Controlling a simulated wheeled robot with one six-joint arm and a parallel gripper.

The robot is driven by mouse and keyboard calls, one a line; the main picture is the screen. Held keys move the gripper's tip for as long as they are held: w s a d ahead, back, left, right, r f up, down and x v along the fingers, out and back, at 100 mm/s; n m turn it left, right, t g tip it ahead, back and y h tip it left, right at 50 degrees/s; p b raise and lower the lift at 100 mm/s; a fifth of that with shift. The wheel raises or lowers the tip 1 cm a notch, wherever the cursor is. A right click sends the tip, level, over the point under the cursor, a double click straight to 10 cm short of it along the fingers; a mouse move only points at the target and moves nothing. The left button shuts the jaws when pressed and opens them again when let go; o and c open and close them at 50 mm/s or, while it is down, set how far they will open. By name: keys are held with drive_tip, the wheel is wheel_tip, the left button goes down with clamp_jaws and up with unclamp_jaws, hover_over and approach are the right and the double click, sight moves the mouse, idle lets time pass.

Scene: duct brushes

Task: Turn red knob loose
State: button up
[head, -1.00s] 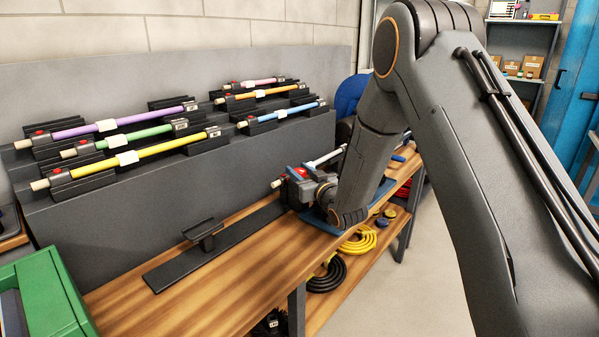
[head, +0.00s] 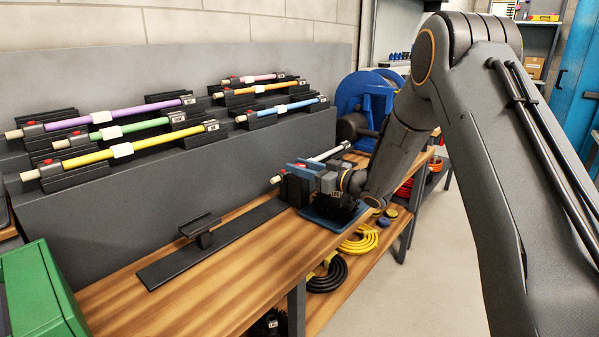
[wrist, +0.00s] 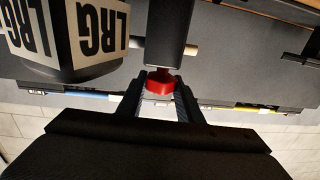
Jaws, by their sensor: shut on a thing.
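The red knob (wrist: 160,83) sits on a black holder (wrist: 166,35) in the wrist view. My gripper (wrist: 159,95) has its two fingers on either side of the knob and is shut on it. In the head view my gripper (head: 318,179) is at the dark holder (head: 296,188) at the bench's far end, reaching in from the right. The knob is mostly hidden there. A pale rod (head: 328,153) lies through the holder, its wooden tip showing at the left. The tip also shows in the wrist view (wrist: 191,48).
A block marked LRG (wrist: 70,38) is close by in the wrist view. An empty black cradle (head: 203,232) stands on the bench. Several coloured rods rest on the grey rack (head: 130,210) behind. The bench front (head: 215,285) is clear.

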drive_tip(key=n+g+y+b, duration=0.1)
drive_tip(key=n+g, duration=0.1)
drive_tip(key=n+g+y+b, duration=0.1)
drive_tip(key=n+g+b, duration=0.1)
drive_tip(key=g, duration=0.1)
drive_tip(key=shift+w+d+f, duration=0.1)
drive_tip(key=shift+w+f, duration=0.05)
drive_tip(key=shift+f, duration=0.05)
drive_tip(key=n+g+y+b, duration=0.1)
drive_tip(key=n+g+b, duration=0.1)
drive_tip(key=g+b, duration=0.1)
drive_tip(key=shift+n+g, duration=0.3)
drive_tip(key=shift+g, duration=0.4)
drive_tip(key=n+g+b, duration=0.3)
drive_tip(key=g+b, duration=0.2)
drive_tip(key=b, duration=0.1)
drive_tip(key=shift+h, duration=0.3)
drive_tip(key=shift+n+g+b, duration=0.7)
drive_tip(key=shift+g+b, duration=0.2)
drive_tip(key=shift+b, duration=0.1)
drive_tip(key=shift+r+n+g+h+b, duration=0.25)
drive_tip(key=shift+n+g+h+b, duration=0.05)
drive_tip(key=shift+g+h+b, duration=0.1)
drive_tip(key=o, duration=1)
drive_tip(key=shift+o, duration=0.2)
wheel_tip(320, 180, up, 10)
